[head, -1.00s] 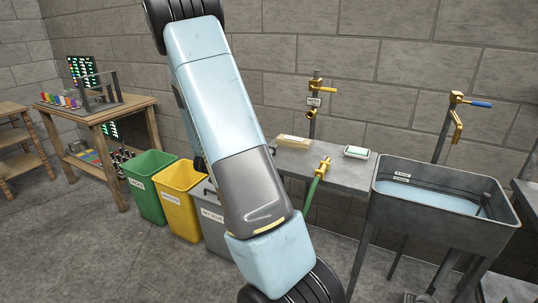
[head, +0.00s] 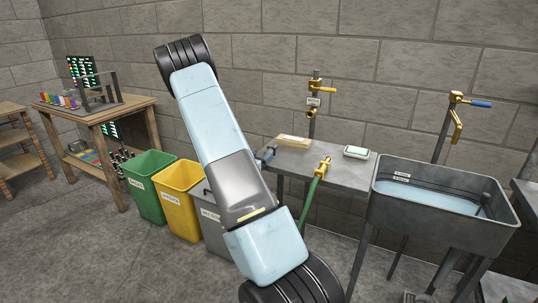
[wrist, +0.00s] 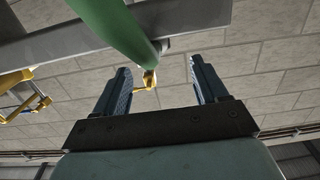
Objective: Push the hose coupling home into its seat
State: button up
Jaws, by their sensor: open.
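The brass hose coupling (head: 323,167) is on the end of a green hose (head: 312,197), at the front edge of the grey bench. A brass outlet (head: 311,113), apparently the seat, is on the upright pipe at the wall, apart from the coupling. My gripper (head: 265,156) shows only partly past my arm, left of the coupling, by the bench's left end. In the wrist view my gripper (wrist: 160,65) is open and empty, its two blue fingers apart. The green hose (wrist: 115,30) crosses above the left finger. A brass piece (wrist: 149,79) shows between the fingers; I cannot tell which.
The grey bench (head: 345,180) carries a tan block (head: 294,141) and a green-and-white block (head: 357,152). A water-filled sink (head: 445,222) stands at the right, with a blue-handled tap (head: 480,104) behind.

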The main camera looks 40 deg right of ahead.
aim_at(269, 150)
jog(key=shift+s+f+x, duration=0.1)
jog(key=shift+f+x, duration=0.05)
jog(key=shift+x, duration=1.6)
jog(key=shift+s+f+x, duration=0.1)
jog(key=shift+f+x, duration=0.1)
jog(key=shift+x, duration=1.55)
jog(key=shift+c, duration=0.2)
jog(key=c, duration=1.2)
jog(key=shift+o, duration=0.2)
jog(key=shift+r, duration=0.1)
